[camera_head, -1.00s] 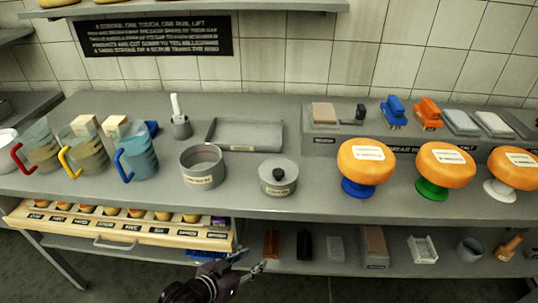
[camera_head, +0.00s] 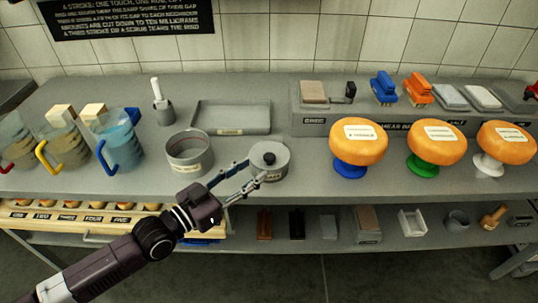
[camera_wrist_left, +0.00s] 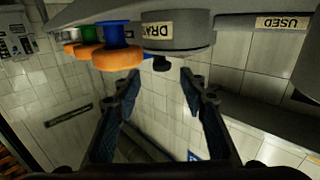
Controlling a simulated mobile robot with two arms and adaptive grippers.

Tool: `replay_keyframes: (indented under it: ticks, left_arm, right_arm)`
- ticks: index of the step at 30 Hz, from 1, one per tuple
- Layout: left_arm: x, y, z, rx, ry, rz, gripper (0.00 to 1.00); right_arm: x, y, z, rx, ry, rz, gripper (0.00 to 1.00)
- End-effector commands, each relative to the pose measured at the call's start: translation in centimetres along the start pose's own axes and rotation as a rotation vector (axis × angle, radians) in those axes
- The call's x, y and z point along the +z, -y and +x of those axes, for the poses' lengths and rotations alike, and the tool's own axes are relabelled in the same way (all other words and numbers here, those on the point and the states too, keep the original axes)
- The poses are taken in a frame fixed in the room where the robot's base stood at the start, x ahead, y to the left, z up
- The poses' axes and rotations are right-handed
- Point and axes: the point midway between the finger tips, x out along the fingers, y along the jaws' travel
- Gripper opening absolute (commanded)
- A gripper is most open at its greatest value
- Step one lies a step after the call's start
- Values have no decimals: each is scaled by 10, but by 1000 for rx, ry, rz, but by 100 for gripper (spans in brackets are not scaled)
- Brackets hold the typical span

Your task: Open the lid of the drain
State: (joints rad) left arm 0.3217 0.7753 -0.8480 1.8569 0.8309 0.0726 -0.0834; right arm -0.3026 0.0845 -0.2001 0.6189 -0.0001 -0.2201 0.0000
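The drain (camera_head: 270,174) is a small round grey pot on the counter, right of a larger open pot. Its flat grey lid, with a black knob (camera_head: 268,159), sits on top. In the left wrist view, which is upside down, the drain (camera_wrist_left: 178,38) shows its partly readable label and the knob (camera_wrist_left: 161,64) shows between and just beyond my fingertips. My left gripper (camera_head: 253,170) is open and empty at the drain's left front; its fingers (camera_wrist_left: 160,75) are spread. I cannot tell whether a fingertip touches the drain. My right gripper is not in view.
The open grey pot (camera_head: 189,156) stands close left of my left gripper. A grey tray (camera_head: 231,117) is behind. Jugs (camera_head: 118,142) stand left. A lower shelf holds small tools.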

Motion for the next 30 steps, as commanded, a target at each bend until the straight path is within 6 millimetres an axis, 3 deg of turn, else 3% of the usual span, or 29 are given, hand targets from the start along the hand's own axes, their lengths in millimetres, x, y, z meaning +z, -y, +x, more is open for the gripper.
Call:
replay_keyframes:
  ticks: [5,18,28,30]
  left_arm:
    - [-6,5,11,-4,-18,1,39]
    - [-5,5,72,-4,-14,1,39]
    - [-5,5,78,-3,-14,1,39]
    - [-4,5,78,-3,-14,1,33]
  right_arm:
    - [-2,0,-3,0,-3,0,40]
    - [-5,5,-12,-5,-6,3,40]
    - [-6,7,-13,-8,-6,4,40]
    - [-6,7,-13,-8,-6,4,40]
